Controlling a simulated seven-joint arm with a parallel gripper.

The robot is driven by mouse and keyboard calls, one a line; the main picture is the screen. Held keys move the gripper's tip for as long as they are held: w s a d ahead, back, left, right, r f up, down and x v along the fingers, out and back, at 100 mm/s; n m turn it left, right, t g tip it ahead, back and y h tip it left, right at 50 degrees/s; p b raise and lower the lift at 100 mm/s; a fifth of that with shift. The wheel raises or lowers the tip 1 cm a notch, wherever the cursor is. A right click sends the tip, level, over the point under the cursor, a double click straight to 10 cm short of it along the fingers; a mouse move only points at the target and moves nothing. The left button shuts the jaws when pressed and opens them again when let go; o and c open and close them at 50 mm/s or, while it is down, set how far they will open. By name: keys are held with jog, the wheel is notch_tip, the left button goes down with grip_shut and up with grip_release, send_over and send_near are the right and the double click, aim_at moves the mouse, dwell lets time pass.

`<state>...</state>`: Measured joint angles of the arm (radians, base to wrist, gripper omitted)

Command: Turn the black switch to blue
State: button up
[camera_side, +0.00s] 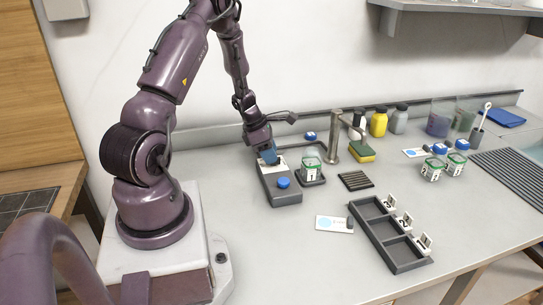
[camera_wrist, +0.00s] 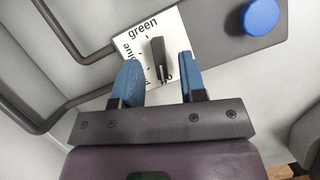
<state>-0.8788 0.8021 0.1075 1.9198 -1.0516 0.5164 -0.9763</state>
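The black switch (camera_wrist: 158,58) is an elongated knob on a white label plate (camera_wrist: 133,48). The plate reads "green" at the top and "blue" at the left in the wrist view; a lower label is partly hidden. The knob stands nearly upright in that view, its lower end with a pale mark near the hidden label. The plate sits on a grey box (camera_side: 283,197) with a blue button (camera_side: 283,183). My gripper (camera_wrist: 158,62) is open, one blue finger on each side of the knob, with visible gaps. In the side view my gripper (camera_side: 269,157) is low over the plate and hides the knob.
A green-lidded jar (camera_side: 311,167) stands on a dark pad right of the box. Dark pipes (camera_wrist: 75,50) run beside the plate. A metal tap (camera_side: 334,135), a sponge (camera_side: 362,151) and a numbered tray (camera_side: 408,266) stand farther right.

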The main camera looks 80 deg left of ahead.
jog(key=shift+w+d+f, duration=0.1)
jog(key=shift+w+f, duration=0.15)
jog(key=shift+f, duration=0.45)
grip_shut()
